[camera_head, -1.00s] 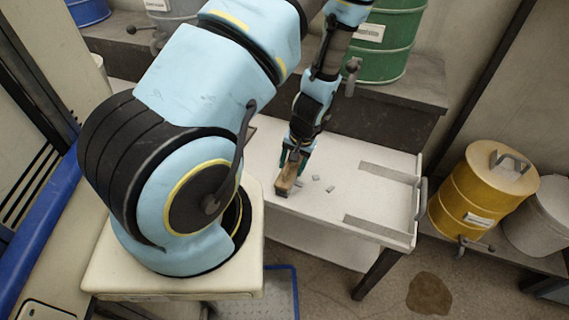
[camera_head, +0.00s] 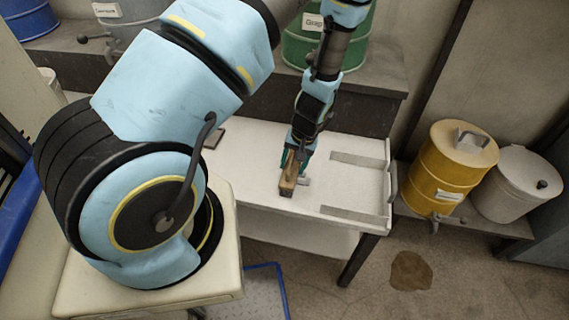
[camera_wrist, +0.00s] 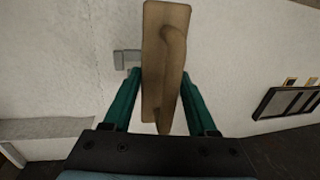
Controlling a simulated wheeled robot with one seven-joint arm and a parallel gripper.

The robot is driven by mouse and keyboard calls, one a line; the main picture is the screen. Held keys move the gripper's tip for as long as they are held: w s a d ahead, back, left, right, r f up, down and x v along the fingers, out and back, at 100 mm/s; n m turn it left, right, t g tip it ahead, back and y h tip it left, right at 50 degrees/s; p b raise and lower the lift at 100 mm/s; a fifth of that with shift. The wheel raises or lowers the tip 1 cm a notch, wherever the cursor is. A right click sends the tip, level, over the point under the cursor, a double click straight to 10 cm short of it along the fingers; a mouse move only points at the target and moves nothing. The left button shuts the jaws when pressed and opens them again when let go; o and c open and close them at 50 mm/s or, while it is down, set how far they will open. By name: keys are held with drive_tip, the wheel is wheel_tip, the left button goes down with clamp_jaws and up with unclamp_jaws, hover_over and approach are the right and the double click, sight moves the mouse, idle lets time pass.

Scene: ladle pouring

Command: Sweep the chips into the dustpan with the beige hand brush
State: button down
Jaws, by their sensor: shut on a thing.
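The hand brush (camera_head: 288,180), a brown-beige block with a raised handle, is held by my gripper (camera_head: 297,156) low over the white tabletop. In the wrist view the brush (camera_wrist: 157,60) lies between the two green fingers of my gripper (camera_wrist: 160,78), which are shut on its handle. A dark-rimmed flat thing (camera_wrist: 288,102) at the right of the wrist view may be the dustpan; I cannot tell for sure.
The white table (camera_head: 345,180) has two grey strips near its raised right edge. The dark-rimmed thing's corner (camera_head: 213,138) shows at the table's left, partly hidden by my arm. A yellow drum (camera_head: 450,170) and a grey bin (camera_head: 515,185) stand beyond the table. A green drum (camera_head: 300,45) stands behind.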

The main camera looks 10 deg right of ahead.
drive_tip(key=shift+s+d, duration=0.25)
drive_tip(key=shift+d, duration=0.7)
drive_tip(key=shift+s+d, duration=0.25)
drive_tip(key=shift+d, duration=0.65)
drive_tip(key=shift+s+d+r, duration=0.15)
drive_tip(key=shift+s+d, duration=0.3)
drive_tip(key=shift+d, duration=0.5)
drive_tip(key=shift+s+d+r, duration=0.2)
drive_tip(key=shift+s+d, duration=0.25)
drive_tip(key=shift+d, duration=0.5)
drive_tip(key=shift+s+d+r, duration=0.15)
drive_tip(key=shift+s+d, duration=0.3)
drive_tip(key=shift+d, duration=0.5)
drive_tip(key=shift+s+d, duration=0.35)
drive_tip(key=shift+d, duration=0.4)
drive_tip(key=shift+s+d, duration=0.35)
drive_tip(key=shift+d, duration=0.45)
drive_tip(key=shift+s+d, duration=0.35)
drive_tip(key=shift+d, duration=0.4)
drive_tip(key=shift+d+r+p, duration=0.1)
drive_tip(key=shift+r+p, duration=0.3)
drive_tip(key=shift+p, duration=0.05)
wheel_tip(320, 180, up, 6)
drive_tip(key=p, duration=0.4)
drive_tip(key=shift+a, duration=0.25)
drive_tip(key=shift+w, duration=0.1)
